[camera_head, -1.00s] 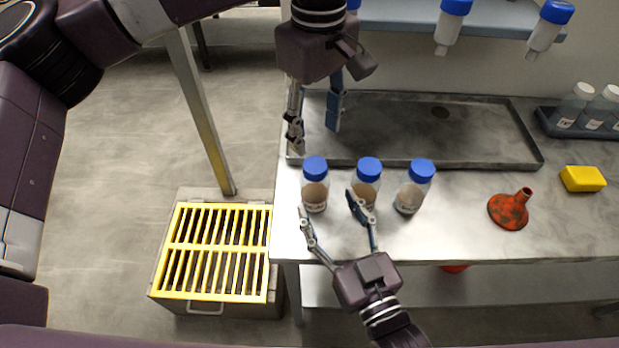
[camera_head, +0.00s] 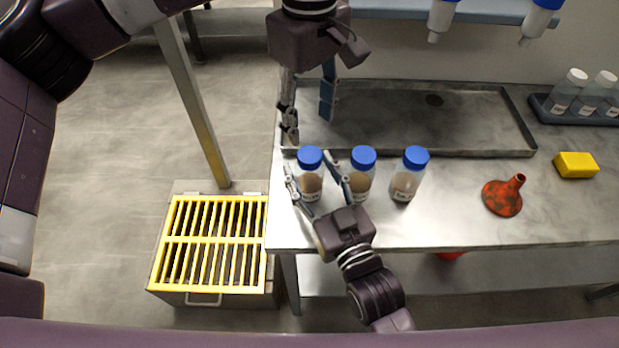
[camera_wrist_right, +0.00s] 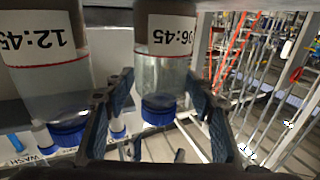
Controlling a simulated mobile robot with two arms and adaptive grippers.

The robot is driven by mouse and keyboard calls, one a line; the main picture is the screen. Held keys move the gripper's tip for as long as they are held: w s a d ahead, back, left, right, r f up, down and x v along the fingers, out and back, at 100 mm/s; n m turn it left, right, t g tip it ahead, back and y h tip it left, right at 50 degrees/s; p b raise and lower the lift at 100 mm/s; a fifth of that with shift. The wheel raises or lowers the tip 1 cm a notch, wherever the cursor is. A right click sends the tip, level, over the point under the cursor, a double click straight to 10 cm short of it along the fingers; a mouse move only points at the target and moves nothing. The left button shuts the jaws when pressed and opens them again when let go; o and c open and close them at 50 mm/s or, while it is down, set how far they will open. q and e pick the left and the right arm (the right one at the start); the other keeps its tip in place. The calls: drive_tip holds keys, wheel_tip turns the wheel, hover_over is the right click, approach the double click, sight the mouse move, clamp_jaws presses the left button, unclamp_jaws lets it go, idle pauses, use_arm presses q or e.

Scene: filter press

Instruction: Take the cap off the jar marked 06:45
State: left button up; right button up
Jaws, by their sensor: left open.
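Three jars with blue caps and brownish contents stand in a row near the front edge of the bench. The leftmost is the jar marked 06:45 (camera_head: 311,186), its blue cap (camera_head: 309,158) on; its label reads in the right wrist view (camera_wrist_right: 165,65), where it appears upside down. My right gripper (camera_head: 312,172) is open, one finger on each side of this jar, with no clear grip on it. The middle jar (camera_head: 358,185), marked 12:45 (camera_wrist_right: 45,75), stands just right of the fingers. My left gripper (camera_head: 308,120) is open and empty, pointing down above and behind the 06:45 jar.
A third jar (camera_head: 406,184) stands to the right, then a red funnel (camera_head: 503,198) and yellow sponge (camera_head: 576,165). A shallow metal tray (camera_head: 470,153) lies behind the jars. A rack (camera_head: 545,108) of bottles is at far right. A yellow-grated box (camera_head: 208,240) stands on the floor left.

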sight(310, 154)
clamp_jaws()
use_arm(q)
drive_tip(key=m, duration=0.4)
drive_tip(key=shift+m, duration=0.4)
drive_tip(key=m, duration=0.3)
drive_tip(key=shift+m, duration=0.4)
drive_tip(key=m, duration=0.9)
drive_tip(key=shift+f, duration=0.5)
wheel_tip(310, 154, down, 7)
